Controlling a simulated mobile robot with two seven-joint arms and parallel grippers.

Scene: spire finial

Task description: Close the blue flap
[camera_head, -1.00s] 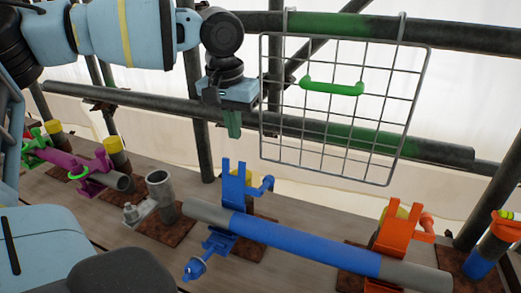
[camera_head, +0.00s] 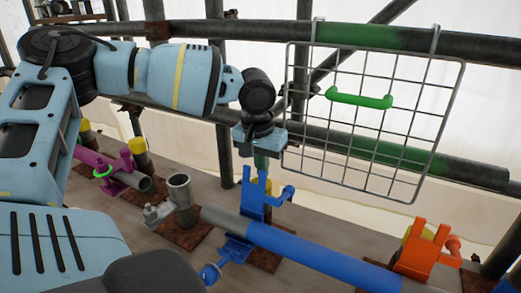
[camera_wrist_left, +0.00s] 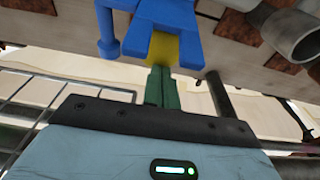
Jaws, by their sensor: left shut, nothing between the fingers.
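The blue flap (camera_head: 252,205) stands upright on a blue coupler behind a pipe with a blue band (camera_head: 320,262). The coupler's blue swing bolt (camera_head: 210,273) hangs out on the near side. My left gripper (camera_head: 261,160) is shut and empty, its green fingers pointing down just above the flap's top. In the left wrist view the shut green fingers (camera_wrist_left: 162,86) point at a yellow part (camera_wrist_left: 162,50) between the prongs of the blue flap (camera_wrist_left: 160,15). Whether they touch is unclear. My right gripper is out of view.
A wire basket panel (camera_head: 428,130) with a green handle (camera_head: 358,98) hangs right of my left gripper. An orange coupler (camera_head: 425,250) stands at the right, a magenta one (camera_head: 122,170) at the left. A short grey upright tube (camera_head: 180,192) stands near the pipe's left end.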

